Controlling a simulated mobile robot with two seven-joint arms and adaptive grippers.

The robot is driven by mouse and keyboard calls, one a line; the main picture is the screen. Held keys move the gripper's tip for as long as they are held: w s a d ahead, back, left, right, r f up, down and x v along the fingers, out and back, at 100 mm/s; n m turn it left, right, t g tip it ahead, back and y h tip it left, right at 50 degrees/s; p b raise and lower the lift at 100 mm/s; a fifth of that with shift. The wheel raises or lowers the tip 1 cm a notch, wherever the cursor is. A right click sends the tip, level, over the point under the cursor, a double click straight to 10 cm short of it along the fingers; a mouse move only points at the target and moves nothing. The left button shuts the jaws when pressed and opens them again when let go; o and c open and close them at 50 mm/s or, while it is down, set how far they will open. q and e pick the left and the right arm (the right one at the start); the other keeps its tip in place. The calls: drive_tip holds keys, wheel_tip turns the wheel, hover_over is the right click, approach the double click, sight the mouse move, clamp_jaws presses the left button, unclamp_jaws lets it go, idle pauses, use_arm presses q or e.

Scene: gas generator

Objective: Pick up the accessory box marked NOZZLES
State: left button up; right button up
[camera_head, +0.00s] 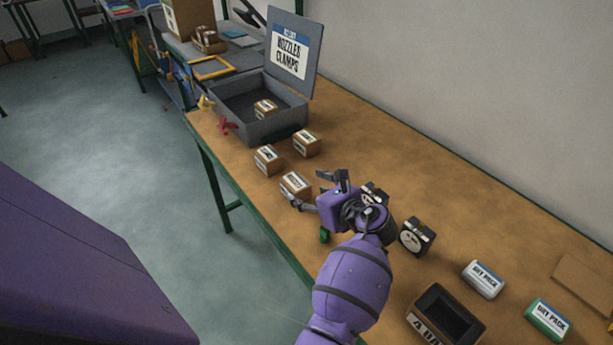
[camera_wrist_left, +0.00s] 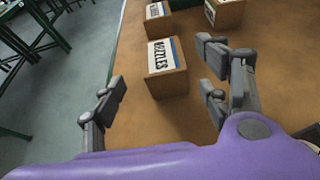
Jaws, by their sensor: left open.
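The box marked NOZZLES (camera_head: 295,184) is a small brown carton with a white and blue label, sitting on the wooden bench near its front edge. In the left wrist view the carton (camera_wrist_left: 168,82) lies ahead, with its label readable. My left gripper (camera_head: 311,190) is open and empty beside the carton. In the wrist view its grey fingers (camera_wrist_left: 161,80) are spread to either side of the carton, with gaps to it. Whether they are low enough to span it I cannot tell. My right gripper is not in view.
Two similar cartons (camera_head: 267,160) (camera_head: 306,142) stand farther along the bench. An open grey case (camera_head: 272,126) with a lid label reading NOZZLES CLAMPS holds another carton. Black gauges (camera_head: 416,236), dry packs (camera_head: 483,279) and an open brown bin (camera_head: 466,328) lie nearer me.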

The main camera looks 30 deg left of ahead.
sight(301, 186)
use_arm(q)
drive_tip(key=shift+w+a+f, duration=0.35)
drive_tip(key=shift+w+a, duration=0.2)
drive_tip(key=shift+w, duration=0.2)
drive_tip(key=shift+a+f, duration=0.25)
drive_tip(key=shift+a, duration=0.35)
drive_tip(key=shift+a+f, duration=0.2)
drive_tip(key=shift+a, duration=0.4)
drive_tip(key=x, duration=0.2)
drive_tip(key=shift+w+a+f, duration=0.15)
drive_tip(key=shift+w+f, duration=0.15)
drive_tip(key=shift+f, duration=0.05)
drive_tip(key=shift+w+a+f, duration=0.1)
drive_tip(key=shift+w+a, duration=0.1)
drive_tip(key=shift+a, duration=0.3)
drive_tip(key=c, duration=1.3)
drive_tip(key=shift+c, duration=0.4)
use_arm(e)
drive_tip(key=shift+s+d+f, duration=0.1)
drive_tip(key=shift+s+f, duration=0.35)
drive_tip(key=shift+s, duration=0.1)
